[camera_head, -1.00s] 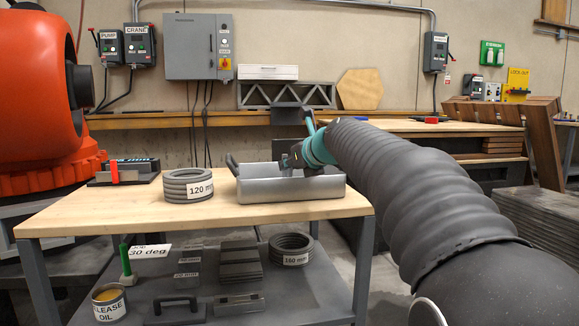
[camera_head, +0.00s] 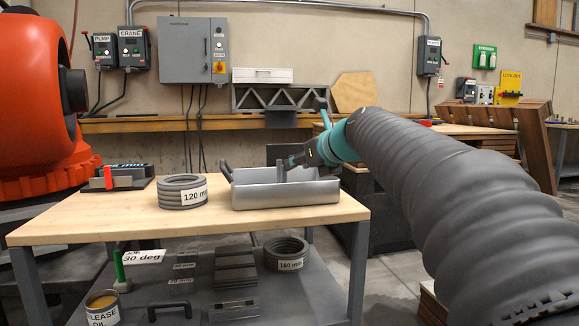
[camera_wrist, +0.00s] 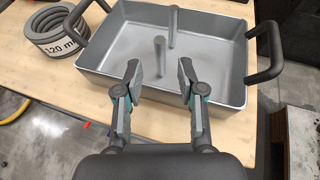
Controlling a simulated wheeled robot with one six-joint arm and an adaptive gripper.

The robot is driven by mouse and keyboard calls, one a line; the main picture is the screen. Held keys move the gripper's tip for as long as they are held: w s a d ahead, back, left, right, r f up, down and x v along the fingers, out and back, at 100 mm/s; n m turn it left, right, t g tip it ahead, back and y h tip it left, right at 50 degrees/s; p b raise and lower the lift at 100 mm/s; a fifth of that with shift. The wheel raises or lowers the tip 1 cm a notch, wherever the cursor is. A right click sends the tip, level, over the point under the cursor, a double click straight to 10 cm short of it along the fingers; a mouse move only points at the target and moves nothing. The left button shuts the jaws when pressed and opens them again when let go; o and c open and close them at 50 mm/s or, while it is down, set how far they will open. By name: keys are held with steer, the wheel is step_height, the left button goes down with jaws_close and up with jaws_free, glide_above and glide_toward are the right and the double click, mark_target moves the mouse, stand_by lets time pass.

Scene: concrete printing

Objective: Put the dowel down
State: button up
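A grey metal tray (camera_head: 290,194) stands on the wooden bench top; it also fills the top of the wrist view (camera_wrist: 112,48). Two slim grey dowels show inside it in the wrist view, a nearer one (camera_wrist: 160,58) and a farther one (camera_wrist: 173,26). Both look upright. In the head view one grey dowel (camera_head: 283,166) shows above the tray rim. My gripper (camera_wrist: 160,80) is open, with its two fingers apart and the nearer dowel seen beyond the gap, touched by neither finger. In the head view my gripper (camera_head: 296,160) is above the tray's right part.
A grey coil labelled 120 mm (camera_head: 181,192) sits left of the tray. A dark block with a red part (camera_head: 109,177) is farther left. The lower shelf holds another coil (camera_head: 286,252) and a release oil can (camera_head: 102,307). The bench's front strip is clear.

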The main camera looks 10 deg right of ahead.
steer(key=shift+v, duration=2.05)
steer(key=shift+f, duration=0.1)
steer(key=s+a+f+n+g+h, duration=0.1)
steer(key=s+f+n+g+h, duration=0.1)
steer(key=s+f+n, duration=1.3)
steer(key=s+a+f+n+g+h, duration=0.2)
steer(key=s+f+n+g, duration=0.3)
steer(key=s+f+n, duration=1)
steer(key=shift+f+n, duration=1)
steer(key=shift+n, duration=0.2)
steer(key=shift+a, duration=0.15)
step_height(320, 180, up, 7)
steer(key=p, duration=0.7)
